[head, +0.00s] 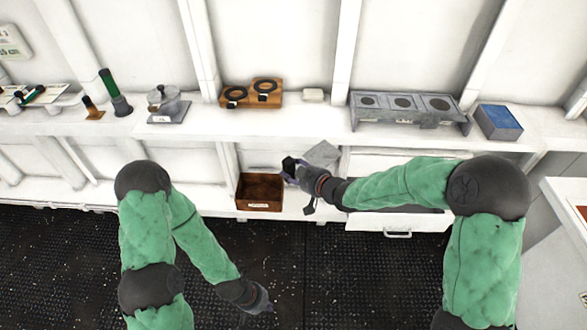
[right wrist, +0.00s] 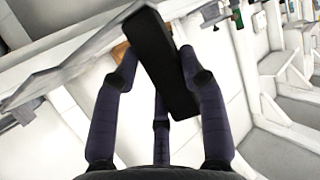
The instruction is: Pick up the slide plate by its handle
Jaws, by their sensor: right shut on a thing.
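The slide plate, a grey flat slab (head: 322,153), is tilted in front of the shelf edge in the head view. In the right wrist view its grey edge (right wrist: 70,65) runs across the upper left. Its black handle (head: 290,164) shows at the fingertips of my right gripper (head: 297,172). In the right wrist view the dark fingers close around the black handle (right wrist: 160,62). My left gripper (head: 260,300) hangs low over the dark floor, away from the plate; its fingers are too small to read.
A brown wooden box (head: 260,191) stands below the shelf, left of my right gripper. A drawer (head: 400,222) stands open under my right forearm. The shelf (head: 300,120) carries a wooden block with black rings (head: 251,93), a grey three-hole stand (head: 405,105) and a blue-topped box (head: 499,122).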

